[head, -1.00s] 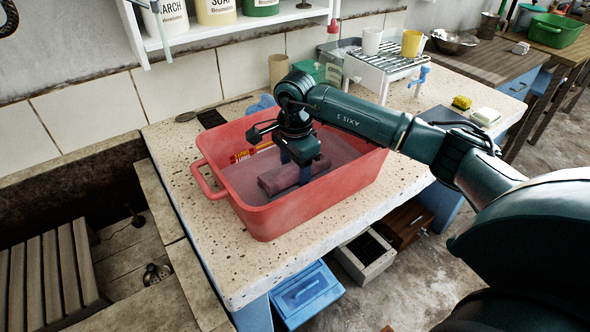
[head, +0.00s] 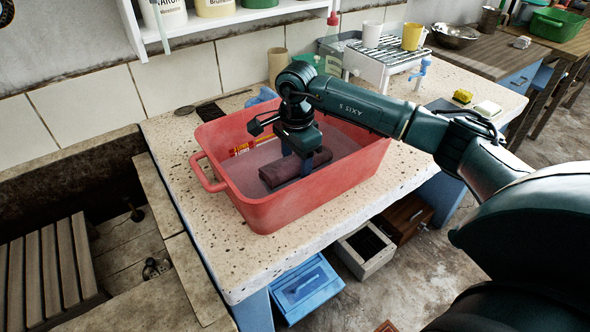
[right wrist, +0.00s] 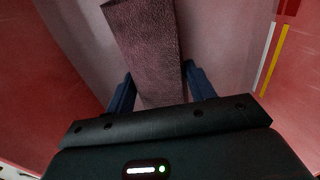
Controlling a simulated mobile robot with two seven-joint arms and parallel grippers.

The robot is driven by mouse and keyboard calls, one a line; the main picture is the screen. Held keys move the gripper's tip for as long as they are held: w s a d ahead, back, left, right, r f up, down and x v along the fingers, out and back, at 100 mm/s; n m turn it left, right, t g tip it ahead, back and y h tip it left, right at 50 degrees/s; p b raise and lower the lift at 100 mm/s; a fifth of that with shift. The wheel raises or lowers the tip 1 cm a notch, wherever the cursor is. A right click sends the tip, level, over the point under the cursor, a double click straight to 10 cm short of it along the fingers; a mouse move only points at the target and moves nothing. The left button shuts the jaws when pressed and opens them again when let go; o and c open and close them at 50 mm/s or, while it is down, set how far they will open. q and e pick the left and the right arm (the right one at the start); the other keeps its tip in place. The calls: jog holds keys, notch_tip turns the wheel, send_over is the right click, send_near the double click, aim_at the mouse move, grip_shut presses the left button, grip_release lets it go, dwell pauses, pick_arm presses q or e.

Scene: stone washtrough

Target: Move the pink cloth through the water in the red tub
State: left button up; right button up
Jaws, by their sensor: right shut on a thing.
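The pink cloth (head: 322,160), a dark dusky pink folded strip, lies in the cloudy water inside the red tub (head: 290,207). My right gripper (head: 297,163) reaches down into the tub from above, with its blue fingers on either side of the cloth. In the right wrist view, the cloth (right wrist: 146,45) runs up between the two fingers (right wrist: 160,90), and the gripper is shut on it. Part of the cloth is hidden behind the gripper. My left gripper is not in view.
The tub stands on a speckled stone counter (head: 235,265). A sunken stone trough with wooden slats (head: 45,265) is at the left. A drying rack (head: 385,55) with cups stands behind, at the right. A yellow sponge (head: 462,96) lies on the counter's right.

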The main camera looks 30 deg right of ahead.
aim_at(284, 165)
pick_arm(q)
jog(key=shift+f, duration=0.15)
pick_arm(e)
jog(key=shift+w+d, duration=0.15)
jog(key=shift+d, duration=1.1)
jog(key=shift+s+a, duration=0.15)
jog(key=shift+a, duration=1.35)
jog(key=shift+s+a, duration=0.1)
jog(key=shift+a, duration=1.4)
jog(key=shift+d, duration=0.1)
pick_arm(q)
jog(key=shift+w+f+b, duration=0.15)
jog(key=shift+b, duration=0.35)
pick_arm(e)
jog(key=d, duration=0.6)
jog(key=shift+w, duration=0.2)
jog(key=shift+a, duration=0.1)
